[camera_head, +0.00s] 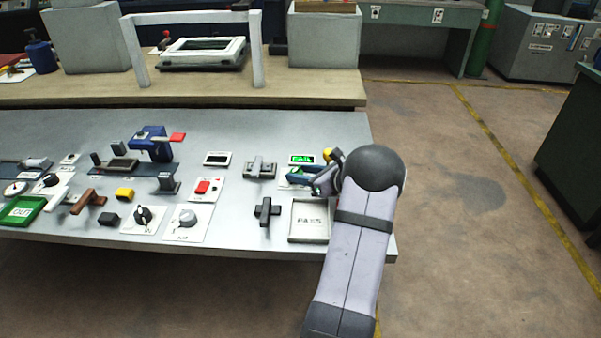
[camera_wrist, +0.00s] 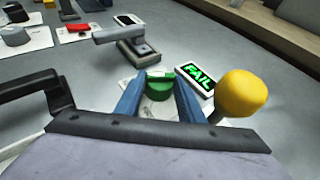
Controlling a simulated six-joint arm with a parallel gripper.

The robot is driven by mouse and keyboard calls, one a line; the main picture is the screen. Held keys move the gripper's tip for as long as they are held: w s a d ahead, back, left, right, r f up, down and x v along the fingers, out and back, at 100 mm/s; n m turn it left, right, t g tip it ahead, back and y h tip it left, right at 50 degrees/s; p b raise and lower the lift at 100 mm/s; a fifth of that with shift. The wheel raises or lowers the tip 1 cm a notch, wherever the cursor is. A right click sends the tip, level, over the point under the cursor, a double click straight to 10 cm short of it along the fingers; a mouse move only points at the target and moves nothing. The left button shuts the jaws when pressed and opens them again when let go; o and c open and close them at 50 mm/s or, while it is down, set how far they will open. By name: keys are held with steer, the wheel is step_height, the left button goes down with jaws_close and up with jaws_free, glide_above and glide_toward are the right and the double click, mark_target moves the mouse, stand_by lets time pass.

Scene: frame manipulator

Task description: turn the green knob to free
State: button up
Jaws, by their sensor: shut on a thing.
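In the wrist view the green knob (camera_wrist: 160,85) is a short round knob with a raised bar across its top, on a pale plate. My gripper (camera_wrist: 159,93) is closed on it, one blue finger on each side. In the head view my gripper (camera_head: 303,179) reaches left from my arm at the right end of the bench. There my fingers mostly hide the knob. Any marks on the knob's plate are too covered to read.
A lit green FAIL display (camera_wrist: 200,77) and a yellow ball-topped lever (camera_wrist: 238,95) stand close right of the knob. A grey handle (camera_wrist: 127,37) stands behind it. A dark handle (camera_wrist: 35,92) is at left. A PASS tray (camera_head: 309,220) lies in front.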

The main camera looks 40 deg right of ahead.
steer(key=shift+r, duration=0.1)
steer(key=o, duration=1)
steer(key=shift+m+h+b, duration=0.3)
steer(key=shift+h+b, duration=0.05)
steer(key=shift+h, duration=0.15)
